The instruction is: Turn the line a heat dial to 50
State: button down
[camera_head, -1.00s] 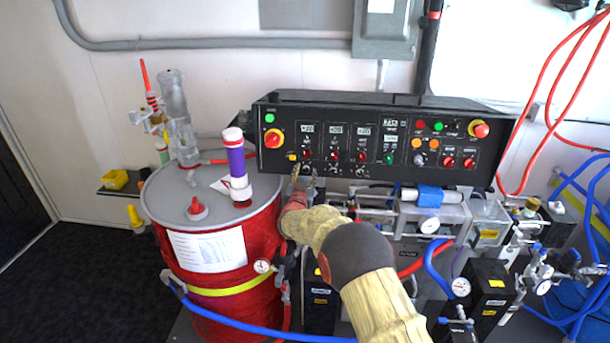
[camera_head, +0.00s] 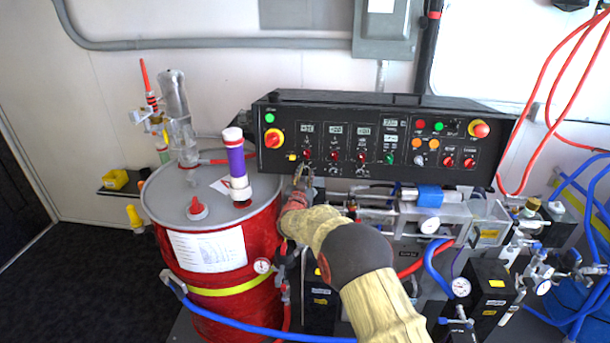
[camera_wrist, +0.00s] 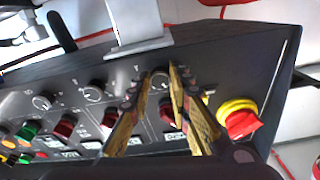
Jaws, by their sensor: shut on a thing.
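The black control panel (camera_head: 385,140) stands behind the drum and pipework. My gripper (camera_head: 303,170) is at the panel's lower left edge, below the leftmost display column. In the wrist view, my gripper's two yellow-and-black fingers (camera_wrist: 160,80) close around a small dark dial (camera_wrist: 160,78) with pale marks around it. This dial is in the column nearest the emergency stop, where line a would be; its label and pointer are too small to read. The fingers hide part of the dial. The leftmost display (camera_head: 307,128) is lit, but its digits are not legible.
A red-and-yellow emergency stop (camera_wrist: 238,118) is close to one finger in the wrist view. Similar dials (camera_wrist: 93,91) sit alongside. A red drum (camera_head: 215,265) with a purple-and-white cylinder (camera_head: 236,165) stands left of my arm. Pipes and a blue cylinder (camera_head: 430,196) lie right of it.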

jog(key=m+b, duration=0.1)
jog(key=m, duration=0.2)
jog(key=m+h, duration=0.1)
jog(key=m, duration=0.2)
jog(key=shift+a+m+g+h+b, duration=0.15)
jog(key=shift+m+g+h+b, duration=0.15)
jog(key=shift+b, duration=0.1)
jog(key=m, duration=0.4)
jog(key=m+g, duration=0.1)
jog(key=m, duration=0.1)
jog(key=shift+w+r+h, duration=0.1)
jog(key=shift+r+h, duration=0.15)
jog(key=shift+h, duration=0.05)
jog(key=c, duration=1.6)
grip_release()
jog(key=shift+c, duration=0.2)
jog(key=shift+a, duration=0.1)
jog(key=v, duration=1.2)
